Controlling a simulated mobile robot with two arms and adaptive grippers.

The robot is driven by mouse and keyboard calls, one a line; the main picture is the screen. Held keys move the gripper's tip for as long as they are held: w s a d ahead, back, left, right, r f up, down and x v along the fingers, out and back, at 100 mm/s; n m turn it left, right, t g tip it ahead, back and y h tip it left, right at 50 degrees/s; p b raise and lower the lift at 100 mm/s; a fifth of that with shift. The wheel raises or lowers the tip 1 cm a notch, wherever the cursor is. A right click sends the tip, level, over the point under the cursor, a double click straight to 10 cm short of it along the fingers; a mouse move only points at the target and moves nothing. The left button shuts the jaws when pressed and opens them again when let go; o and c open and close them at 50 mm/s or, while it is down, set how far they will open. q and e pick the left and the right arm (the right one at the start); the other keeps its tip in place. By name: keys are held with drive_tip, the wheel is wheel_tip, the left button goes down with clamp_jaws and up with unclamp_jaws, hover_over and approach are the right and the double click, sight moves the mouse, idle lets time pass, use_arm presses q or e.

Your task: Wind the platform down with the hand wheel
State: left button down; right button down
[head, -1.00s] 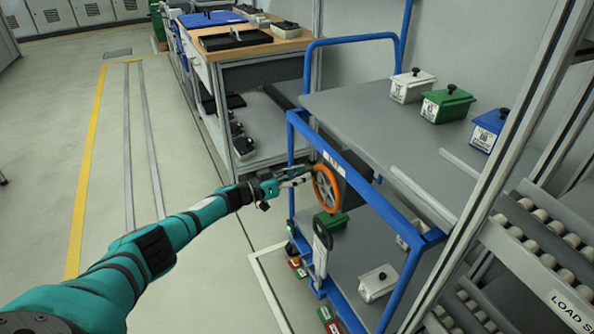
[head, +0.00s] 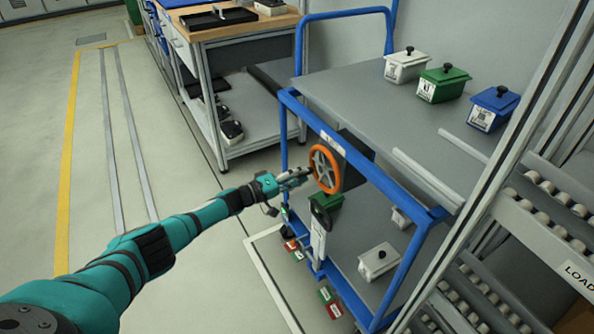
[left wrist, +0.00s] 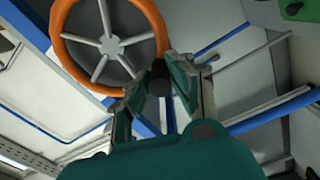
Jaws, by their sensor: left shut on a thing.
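The orange hand wheel (head: 325,169) with pale spokes is on the side of the blue-framed cart, in front of a dark box (head: 352,160). My left gripper (head: 307,174) reaches it from the left. In the left wrist view the wheel (left wrist: 111,42) fills the upper left, and my left gripper (left wrist: 160,85) is shut on the wheel's dark handle (left wrist: 160,77) at the rim's lower right. The grey platform (head: 345,105) carries a white box (head: 405,67), a green box (head: 441,86) and a blue box (head: 490,110). My right gripper is out of view.
Red and green pedals (head: 328,300) sit near the floor. A roller rack (head: 545,215) stands at the right, a workbench (head: 225,35) behind. The floor at left is clear.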

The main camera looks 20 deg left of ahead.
use_arm(q)
drive_tip(key=shift+s+d+f+n, duration=0.3)
drive_tip(key=shift+f+n, duration=0.1)
drive_tip(key=shift+n, duration=0.35)
drive_tip(key=shift+s+d+f+n, duration=0.25)
drive_tip(key=shift+f+n, duration=0.15)
drive_tip(key=shift+n, duration=0.3)
drive_tip(key=shift+s+d+f+n, duration=0.2)
drive_tip(key=shift+d+f+n, duration=0.15)
drive_tip(key=shift+n, duration=0.4)
drive_tip(key=shift+f, duration=0.1)
drive_tip(key=c, duration=1.2)
unclamp_jaws()
drive_tip(key=shift+o, duration=0.2)
drive_tip(key=v, duration=1.2)
